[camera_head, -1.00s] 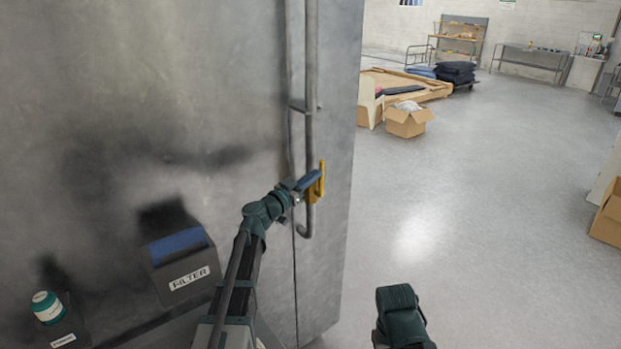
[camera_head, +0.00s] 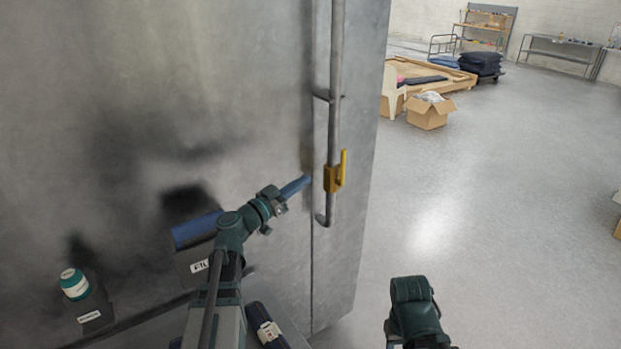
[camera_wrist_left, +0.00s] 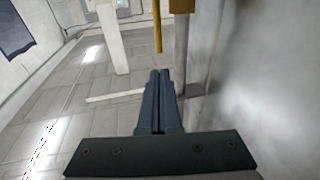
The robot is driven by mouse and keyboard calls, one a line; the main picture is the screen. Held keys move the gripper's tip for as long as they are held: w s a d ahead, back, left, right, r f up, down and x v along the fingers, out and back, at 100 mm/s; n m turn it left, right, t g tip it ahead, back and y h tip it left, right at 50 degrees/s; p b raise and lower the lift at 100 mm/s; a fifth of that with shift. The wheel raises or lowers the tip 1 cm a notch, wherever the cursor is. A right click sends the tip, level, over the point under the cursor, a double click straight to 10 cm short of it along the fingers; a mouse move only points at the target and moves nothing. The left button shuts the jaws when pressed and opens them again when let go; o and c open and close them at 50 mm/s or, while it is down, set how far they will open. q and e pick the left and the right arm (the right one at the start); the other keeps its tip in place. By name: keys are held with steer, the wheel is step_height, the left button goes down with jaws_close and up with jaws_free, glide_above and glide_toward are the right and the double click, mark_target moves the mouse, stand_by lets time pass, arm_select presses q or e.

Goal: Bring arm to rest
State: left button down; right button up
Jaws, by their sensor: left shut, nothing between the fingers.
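My left gripper (camera_head: 300,185) is shut and empty, a little to the left of the yellow latch (camera_head: 334,178) on the metal door's vertical bar handle (camera_head: 335,110). In the left wrist view the shut fingers (camera_wrist_left: 158,85) lie side by side, with the yellow latch (camera_wrist_left: 157,25) and the bar beyond them, apart from the fingers. My right arm (camera_head: 415,308) shows only in part at the bottom of the head view; its gripper fingers are out of view.
The large metal cabinet (camera_head: 150,90) fills the left. A filter box with a blue top (camera_head: 196,230) and a teal-and-white jar (camera_head: 74,284) stand by it. An open cardboard box (camera_head: 428,114) is on the floor. Clear floor (camera_head: 500,190) lies to the right.

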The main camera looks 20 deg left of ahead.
arm_select(q)
steer(key=shift+s+a, duration=0.1)
steer(key=shift+s, duration=0.05)
steer(key=s+d+f+m+g+b, duration=0.15)
steer(key=s+d+f+g, duration=0.4)
steer(key=d+f, duration=0.55)
steer(key=s+d+f+m+g+b, duration=0.1)
steer(key=s+d+f+g+b, duration=0.2)
steer(key=s+d+f+g, duration=0.55)
steer(key=s+d+f+n+g+y+b, duration=0.1)
steer(key=s+f+n+g+y+b, duration=0.2)
steer(key=s+f+y, duration=0.7)
steer(key=shift+s+d+f+n+g+b, duration=0.35)
steer(key=shift+s+d+f+b, duration=0.1)
steer(key=shift+f, duration=1.25)
